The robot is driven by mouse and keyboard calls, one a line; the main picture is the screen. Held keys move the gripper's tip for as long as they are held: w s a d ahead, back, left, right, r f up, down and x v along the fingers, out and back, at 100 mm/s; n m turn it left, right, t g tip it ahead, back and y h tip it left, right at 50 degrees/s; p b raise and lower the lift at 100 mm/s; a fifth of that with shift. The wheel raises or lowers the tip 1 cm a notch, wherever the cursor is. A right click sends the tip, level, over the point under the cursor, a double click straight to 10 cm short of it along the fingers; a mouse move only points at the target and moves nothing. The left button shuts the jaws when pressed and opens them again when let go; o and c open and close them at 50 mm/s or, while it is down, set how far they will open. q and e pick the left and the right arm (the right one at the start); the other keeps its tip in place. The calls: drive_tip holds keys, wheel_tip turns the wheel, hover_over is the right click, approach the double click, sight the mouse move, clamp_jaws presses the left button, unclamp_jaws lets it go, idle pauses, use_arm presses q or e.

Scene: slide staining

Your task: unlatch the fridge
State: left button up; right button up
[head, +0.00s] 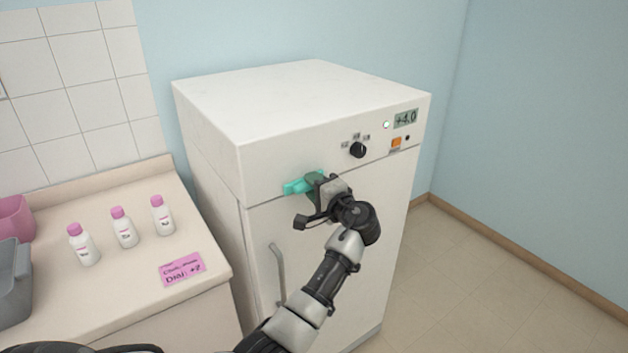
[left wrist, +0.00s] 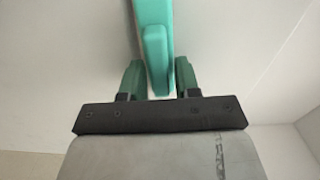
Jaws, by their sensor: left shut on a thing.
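The white fridge (head: 335,240) stands upright against the wall, its door closed as far as I can see. A teal latch (head: 295,187) sits on its front, near the seam above the door. My left gripper (head: 314,183) is at the latch and hides its right part. In the left wrist view the latch (left wrist: 156,55) runs between the two green fingers of the left gripper (left wrist: 158,80), which is shut on it. A vertical grey door handle (head: 277,272) is below and left of the latch. My right gripper is not in view.
A black dial (head: 357,150), an orange switch (head: 396,142) and a display reading +4.0 (head: 405,118) are on the fridge's upper panel. The counter (head: 130,285) at left holds several bottles, a pink note (head: 182,269) and a grey bin (head: 12,285). The floor at right is clear.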

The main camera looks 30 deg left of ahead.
use_arm(q)
drive_tip(key=shift+m, duration=0.5)
drive_tip(key=o, duration=0.7)
drive_tip(key=shift+d+f, duration=0.1)
drive_tip(key=b+v, duration=0.2)
drive_tip(key=v, duration=0.8)
drive_tip(key=shift+s+d+b, duration=0.1)
drive_tip(key=shift+d+b, duration=0.2)
drive_tip(key=shift+b, duration=0.05)
